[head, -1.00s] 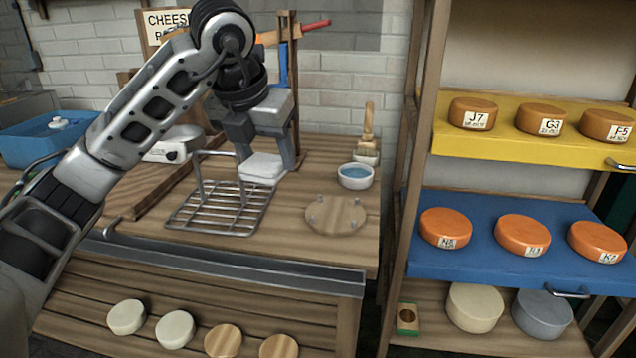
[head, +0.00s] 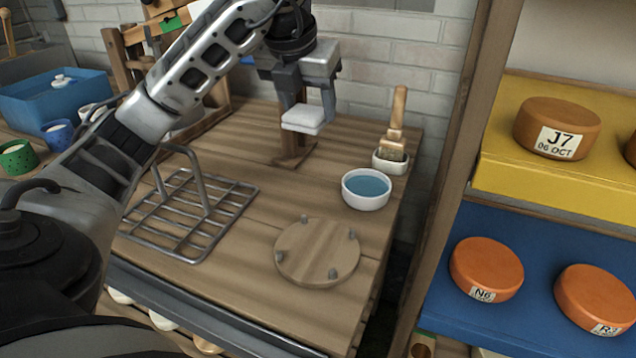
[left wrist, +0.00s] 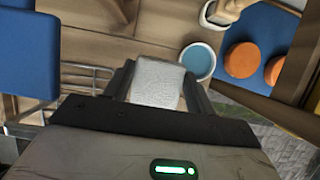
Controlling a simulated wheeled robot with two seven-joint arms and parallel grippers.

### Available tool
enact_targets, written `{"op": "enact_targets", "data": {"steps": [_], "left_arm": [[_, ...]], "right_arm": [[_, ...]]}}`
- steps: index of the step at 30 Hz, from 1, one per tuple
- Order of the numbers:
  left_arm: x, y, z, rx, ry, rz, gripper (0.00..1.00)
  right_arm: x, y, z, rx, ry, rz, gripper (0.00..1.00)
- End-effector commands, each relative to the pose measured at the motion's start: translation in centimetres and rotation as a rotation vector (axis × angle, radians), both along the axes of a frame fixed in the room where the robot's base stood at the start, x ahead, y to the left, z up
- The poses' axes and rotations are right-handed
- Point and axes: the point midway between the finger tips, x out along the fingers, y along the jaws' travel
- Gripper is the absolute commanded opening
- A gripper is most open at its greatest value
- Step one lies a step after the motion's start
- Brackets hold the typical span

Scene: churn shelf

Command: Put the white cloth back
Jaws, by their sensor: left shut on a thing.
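The white cloth (head: 304,119) is a small folded pad. My left gripper (head: 304,112) is shut on it and holds it above the wooden table, behind and left of a white bowl of blue liquid (head: 367,187). In the left wrist view the cloth (left wrist: 157,82) sits between the two fingers, and the bowl (left wrist: 198,62) shows just beyond it to the right. A wire rack (head: 190,212) stands on the table to the left of the cloth. My right gripper is not in view.
A round wooden board with pegs (head: 317,252) lies at the table's front right. A brush (head: 396,135) stands in a small holder behind the bowl. A shelf post (head: 455,150) rises right of the table. Blue (head: 560,240) and yellow (head: 490,165) shelves hold orange cheeses. A blue tub (head: 55,100) is far left.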

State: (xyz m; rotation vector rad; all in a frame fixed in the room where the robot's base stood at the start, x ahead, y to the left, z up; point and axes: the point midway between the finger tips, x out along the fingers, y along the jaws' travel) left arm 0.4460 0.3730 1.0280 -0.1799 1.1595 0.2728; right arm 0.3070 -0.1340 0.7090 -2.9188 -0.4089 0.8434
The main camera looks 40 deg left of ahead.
Motion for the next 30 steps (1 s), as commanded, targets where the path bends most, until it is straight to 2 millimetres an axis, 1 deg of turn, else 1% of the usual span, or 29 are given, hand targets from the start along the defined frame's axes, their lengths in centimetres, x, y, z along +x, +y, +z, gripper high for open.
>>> {"op": "enact_targets", "data": {"steps": [1, 2, 3, 6, 9, 12, 17, 21, 24, 26, 30], "left_arm": [[0.0, -0.1, -2.4, -0.002, 0.007, -0.002, 0.37], [-0.1, -0.1, -3.3, -0.002, 0.007, -0.002, 0.37], [-0.1, 0.0, -4.0, 0.001, 0.009, -0.002, 0.37], [-0.1, 0.0, -6.6, 0.002, 0.007, -0.001, 0.37], [-0.1, 0.0, -8.6, 0.001, 0.007, -0.001, 0.37], [-0.1, 0.0, -9.9, 0.000, 0.003, -0.001, 0.37], [0.0, 0.0, -11.0, 0.001, 0.001, -0.001, 0.37], [-0.1, 0.0, -13.3, 0.000, 0.004, -0.001, 0.37], [-0.1, 0.0, -14.4, 0.000, 0.003, -0.002, 0.37], [0.0, 0.0, -14.8, 0.000, 0.001, -0.002, 0.37], [0.0, 0.0, -14.8, 0.000, -0.002, -0.001, 0.37]], "right_arm": [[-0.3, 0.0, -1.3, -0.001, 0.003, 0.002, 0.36], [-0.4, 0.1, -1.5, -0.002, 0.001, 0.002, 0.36], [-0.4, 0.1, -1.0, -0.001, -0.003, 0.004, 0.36], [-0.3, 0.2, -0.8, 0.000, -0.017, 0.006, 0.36], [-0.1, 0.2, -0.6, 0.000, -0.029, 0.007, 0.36], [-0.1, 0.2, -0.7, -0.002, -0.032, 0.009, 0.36], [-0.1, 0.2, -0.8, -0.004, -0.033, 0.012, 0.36], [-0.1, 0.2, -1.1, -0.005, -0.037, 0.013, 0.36], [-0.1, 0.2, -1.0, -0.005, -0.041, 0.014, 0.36], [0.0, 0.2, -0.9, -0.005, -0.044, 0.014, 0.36], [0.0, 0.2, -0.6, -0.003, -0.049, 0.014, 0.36]]}}
